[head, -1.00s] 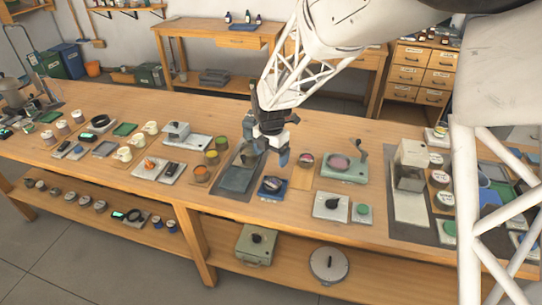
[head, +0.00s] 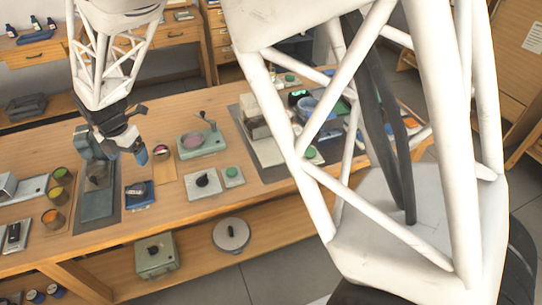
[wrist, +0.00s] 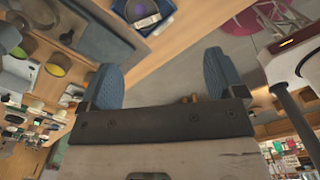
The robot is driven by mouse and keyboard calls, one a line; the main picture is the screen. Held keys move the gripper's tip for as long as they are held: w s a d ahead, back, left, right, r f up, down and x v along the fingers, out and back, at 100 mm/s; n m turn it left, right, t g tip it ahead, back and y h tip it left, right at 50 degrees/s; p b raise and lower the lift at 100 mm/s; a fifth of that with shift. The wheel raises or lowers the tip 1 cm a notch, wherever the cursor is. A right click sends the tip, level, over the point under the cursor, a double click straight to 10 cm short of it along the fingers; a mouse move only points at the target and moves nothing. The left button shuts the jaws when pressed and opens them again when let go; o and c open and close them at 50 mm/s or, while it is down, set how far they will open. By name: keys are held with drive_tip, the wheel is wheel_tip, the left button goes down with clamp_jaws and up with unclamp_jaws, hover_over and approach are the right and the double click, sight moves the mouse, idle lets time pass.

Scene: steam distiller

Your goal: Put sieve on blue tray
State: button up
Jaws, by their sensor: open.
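My gripper (head: 118,150) is open and empty above the workbench, and its two blue-grey fingers stand apart in the wrist view (wrist: 160,75). It hangs over the area between a dark grey board (head: 97,206) and a small blue tray (head: 147,205). I cannot make out the sieve with certainty. A blue round item (head: 312,108) stands at the right, partly behind a white arm link.
A green-grey scale (head: 203,143) and a white plate with a black knob (head: 203,184) stand right of the blue tray. A lower shelf holds a grey box (head: 156,255) and a round lid (head: 231,235).

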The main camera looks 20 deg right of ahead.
drive_tip(key=s+d+r+m, duration=0.4)
drive_tip(key=d+m, duration=0.1)
drive_tip(key=d, duration=0.2)
drive_tip(key=s+d+r+m+t, duration=0.1)
drive_tip(key=s+d+r+m, duration=0.35)
drive_tip(key=d, duration=0.25)
drive_tip(key=s+d+r+m, duration=0.3)
drive_tip(key=d+r+m, duration=0.15)
drive_tip(key=d, duration=0.25)
drive_tip(key=s+d+m, duration=0.6)
drive_tip(key=s+m, duration=0.1)
drive_tip(key=s, duration=0.2)
drive_tip(key=s+d+r+m+t, duration=0.1)
drive_tip(key=s+d+m, duration=0.6)
drive_tip(key=s+m, duration=0.1)
drive_tip(key=shift+s+r+m, duration=0.25)
drive_tip(key=shift+s+m, duration=0.05)
drive_tip(key=shift+s, duration=0.6)
